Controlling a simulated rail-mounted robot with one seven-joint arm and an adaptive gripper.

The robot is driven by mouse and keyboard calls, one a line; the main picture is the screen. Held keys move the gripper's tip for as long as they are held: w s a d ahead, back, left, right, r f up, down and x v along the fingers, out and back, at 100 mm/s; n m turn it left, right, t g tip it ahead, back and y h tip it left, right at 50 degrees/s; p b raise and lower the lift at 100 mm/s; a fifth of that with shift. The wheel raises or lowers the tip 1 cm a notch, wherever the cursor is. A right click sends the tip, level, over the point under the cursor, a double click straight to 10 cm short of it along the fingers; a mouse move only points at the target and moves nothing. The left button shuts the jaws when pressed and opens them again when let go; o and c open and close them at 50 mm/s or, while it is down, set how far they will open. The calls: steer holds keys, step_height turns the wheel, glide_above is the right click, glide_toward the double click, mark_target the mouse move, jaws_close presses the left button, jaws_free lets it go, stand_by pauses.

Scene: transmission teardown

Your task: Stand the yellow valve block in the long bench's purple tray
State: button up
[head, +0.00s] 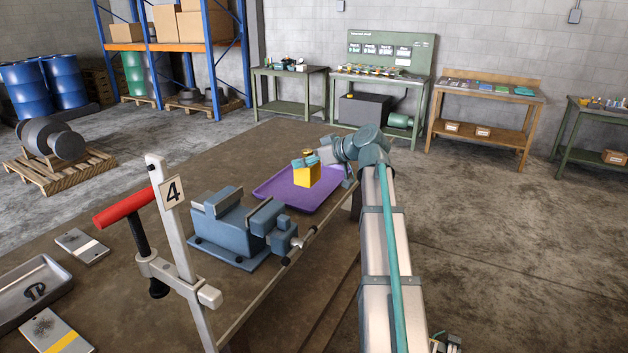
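The yellow valve block (306,175) is upright over the purple tray (272,193) on the long bench. My gripper (304,161) comes in from the right, and its teal fingers are at the top of the block, closed on it as far as I can see. A small brass-coloured part shows just above the fingers. I cannot tell whether the block's underside touches the tray floor or is slightly above it. The far finger is mostly hidden.
A blue vise (232,230) stands on the bench in front of the tray. A post marked 4 (172,192) with a red-handled clamp (135,215) rises nearer. A grey tray (30,290) lies at the left. The bench beyond the tray is clear.

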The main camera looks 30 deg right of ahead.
steer(key=w+d+f+p, duration=0.2)
steer(key=w+d+f, duration=0.1)
steer(key=w, duration=0.5)
steer(key=shift+w+d+f+p, duration=0.3)
steer(key=shift+w, duration=0.1)
steer(key=w+f, duration=0.1)
steer(key=f, duration=0.1)
steer(key=w+d+f+p, duration=0.1)
steer(key=f, duration=0.1)
steer(key=w+f, duration=0.2)
steer(key=shift+d+p, duration=0.3)
steer(key=shift+p, duration=0.05)
step_height(320, 180, down, 3)
steer(key=shift+r+p, duration=0.2)
steer(key=shift+p, duration=0.55)
steer(key=shift+f, duration=0.3)
steer(key=shift+f+b, duration=0.2)
steer(key=shift+b, duration=0.1)
steer(key=o, duration=1.8)
steer(key=shift+s, duration=0.1)
steer(key=shift+r, duration=0.2)
steer(key=b+v, duration=0.2)
steer(key=v, duration=1)
steer(key=shift+b, duration=0.3)
